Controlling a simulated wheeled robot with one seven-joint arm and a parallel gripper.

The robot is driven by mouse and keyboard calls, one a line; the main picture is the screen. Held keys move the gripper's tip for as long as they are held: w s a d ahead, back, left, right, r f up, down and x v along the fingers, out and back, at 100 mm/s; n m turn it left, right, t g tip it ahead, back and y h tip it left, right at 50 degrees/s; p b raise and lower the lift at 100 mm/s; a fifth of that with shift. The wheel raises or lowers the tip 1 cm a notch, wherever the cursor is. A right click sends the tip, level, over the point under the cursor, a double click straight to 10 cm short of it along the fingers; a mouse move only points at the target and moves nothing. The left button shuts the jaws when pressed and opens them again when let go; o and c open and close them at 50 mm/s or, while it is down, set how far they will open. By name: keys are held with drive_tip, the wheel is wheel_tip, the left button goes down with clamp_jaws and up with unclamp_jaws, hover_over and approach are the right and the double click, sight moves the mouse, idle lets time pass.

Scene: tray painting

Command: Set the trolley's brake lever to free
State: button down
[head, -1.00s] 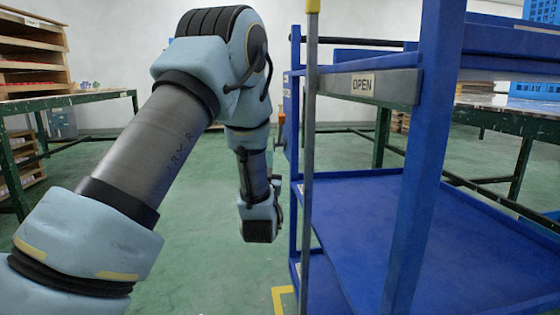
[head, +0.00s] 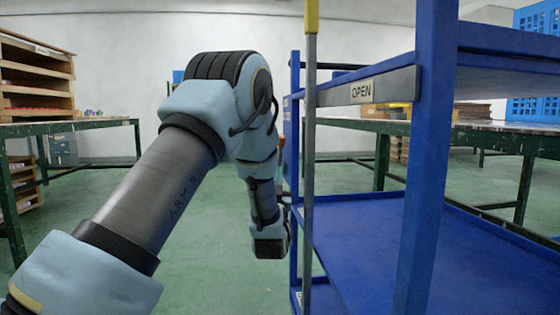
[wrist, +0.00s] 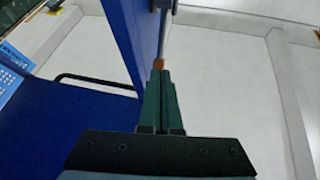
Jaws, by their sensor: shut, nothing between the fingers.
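The blue trolley (head: 432,160) stands on the right in the head view, with open shelves and corner posts. A blue part of it also fills the left of the wrist view (wrist: 70,125). A small orange-brown tip (wrist: 158,64), perhaps the brake lever's end, shows just beyond my fingertips in the wrist view; I cannot tell whether they touch. A grey rod or bracket lies beyond it. My gripper (wrist: 160,76) is shut and empty, beside the blue post. In the head view my arm hides the fingers and most of that spot, so the lever's setting cannot be told.
A grey upright bar with a yellow top (head: 311,16) stands at the trolley's near side. Green tables (head: 75,126) and wooden racks stand left and behind. The green floor left of the trolley is clear.

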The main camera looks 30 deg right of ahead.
drive_tip(key=b+x, duration=0.2)
drive_tip(key=x, duration=0.6)
drive_tip(key=shift+w+r+b, duration=0.2)
drive_tip(key=shift+w+b, duration=0.05)
drive_tip(key=shift+b, duration=0.05)
drive_tip(key=shift+r+p, duration=0.1)
drive_tip(key=shift+p, duration=0.2)
